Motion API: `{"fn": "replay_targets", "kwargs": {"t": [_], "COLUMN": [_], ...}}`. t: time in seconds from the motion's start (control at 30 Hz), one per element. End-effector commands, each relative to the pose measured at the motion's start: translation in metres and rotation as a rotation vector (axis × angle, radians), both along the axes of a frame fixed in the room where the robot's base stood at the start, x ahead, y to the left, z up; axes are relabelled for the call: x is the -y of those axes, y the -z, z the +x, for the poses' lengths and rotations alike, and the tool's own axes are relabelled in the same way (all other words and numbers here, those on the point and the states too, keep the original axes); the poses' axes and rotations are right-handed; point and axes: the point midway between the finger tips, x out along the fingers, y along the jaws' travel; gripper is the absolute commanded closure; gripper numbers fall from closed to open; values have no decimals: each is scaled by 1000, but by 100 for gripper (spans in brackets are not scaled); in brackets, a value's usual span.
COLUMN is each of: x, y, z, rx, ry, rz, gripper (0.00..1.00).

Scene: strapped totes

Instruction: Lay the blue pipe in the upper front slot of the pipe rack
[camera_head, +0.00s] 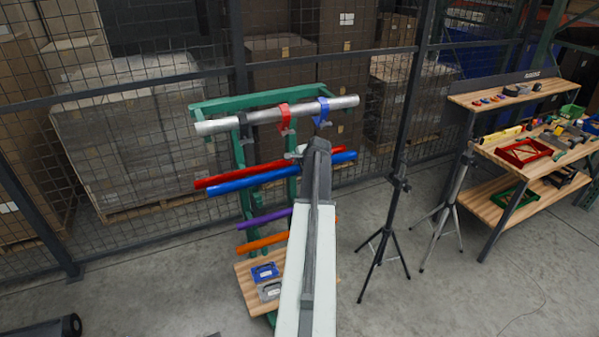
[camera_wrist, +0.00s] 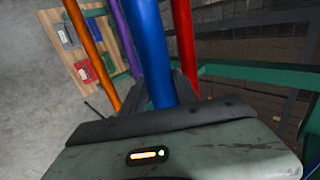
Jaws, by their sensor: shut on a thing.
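The blue pipe (camera_head: 250,180) lies nearly level across the green pipe rack (camera_head: 239,165), just in front of and slightly below the red pipe (camera_head: 225,180). My gripper (camera_head: 317,148) is shut on the blue pipe right of its middle; the arm hides part of that stretch. In the wrist view the blue pipe (camera_wrist: 147,45) runs up from between my fingers (camera_wrist: 165,95), with the red pipe (camera_wrist: 183,50) close on its right. Whether the blue pipe touches the upper front slot, or is held just above it, I cannot tell.
A grey pipe with straps (camera_head: 265,115) spans the rack top. Purple (camera_head: 265,219) and orange (camera_head: 262,243) pipes sit lower. A wooden shelf (camera_head: 245,272) holds small cases.

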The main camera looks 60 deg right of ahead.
Motion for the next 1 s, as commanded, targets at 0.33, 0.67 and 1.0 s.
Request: {"fn": "replay_targets", "kwargs": {"t": [0.33,0.67,1.0], "x": [0,-1,-1], "y": [45,55,54], "z": [0,1,1], "rx": [2,1,2], "ry": [0,-1,-1], "rz": [1,0,1], "gripper": [100,100,39]}}
